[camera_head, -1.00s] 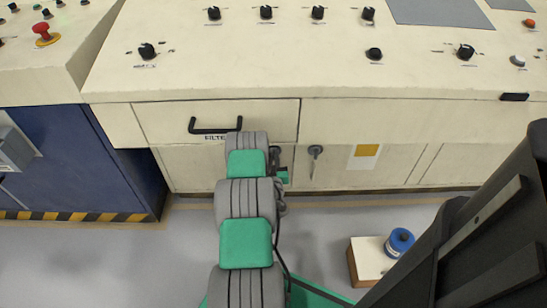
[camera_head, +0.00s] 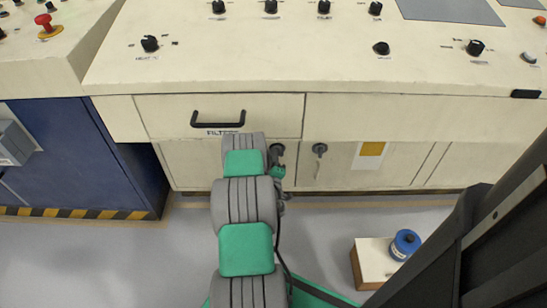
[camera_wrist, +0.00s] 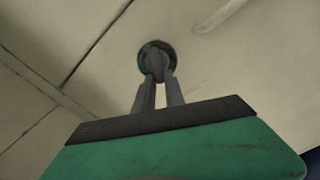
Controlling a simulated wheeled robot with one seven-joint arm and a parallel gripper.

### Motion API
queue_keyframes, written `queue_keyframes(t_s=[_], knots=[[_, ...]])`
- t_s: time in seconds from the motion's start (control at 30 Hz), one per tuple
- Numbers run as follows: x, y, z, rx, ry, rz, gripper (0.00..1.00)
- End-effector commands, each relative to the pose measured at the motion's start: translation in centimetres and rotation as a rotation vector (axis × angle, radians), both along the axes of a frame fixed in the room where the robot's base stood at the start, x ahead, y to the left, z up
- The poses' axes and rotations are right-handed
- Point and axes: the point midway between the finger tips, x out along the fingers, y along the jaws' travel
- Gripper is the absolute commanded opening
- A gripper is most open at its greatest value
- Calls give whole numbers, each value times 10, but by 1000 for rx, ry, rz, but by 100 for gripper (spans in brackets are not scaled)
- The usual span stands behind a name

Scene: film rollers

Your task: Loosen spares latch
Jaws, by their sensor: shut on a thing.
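A dark round latch (camera_wrist: 145,62) with a turning knob sits on the cream cabinet front in the wrist view. My gripper (camera_wrist: 157,78) reaches up to it, and its two narrow fingers are closed on the knob. In the head view this latch (camera_head: 277,149) shows just right of my arm, below the drawer, and the arm hides part of it. No label for it can be read. A second grey latch (camera_head: 319,149) sits to its right, apart from my gripper.
A drawer (camera_head: 270,112) with a black handle (camera_head: 218,122) and a label reading FILTERS is above my arm. A blue cabinet (camera_head: 75,150) stands at left. A box (camera_head: 372,262) with a blue spool (camera_head: 405,243) is on the floor at right.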

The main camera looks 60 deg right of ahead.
Motion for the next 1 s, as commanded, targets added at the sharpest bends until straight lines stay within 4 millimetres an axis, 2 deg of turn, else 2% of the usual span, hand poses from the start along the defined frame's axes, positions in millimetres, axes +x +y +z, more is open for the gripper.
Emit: queue_keyframes(t_s=[0.2,0.5,1.0], knots=[[2,0,-3,-81,152,0,0],[3,0,-5,-151,288,0,0],[3,0,-5,-175,333,0,0]])
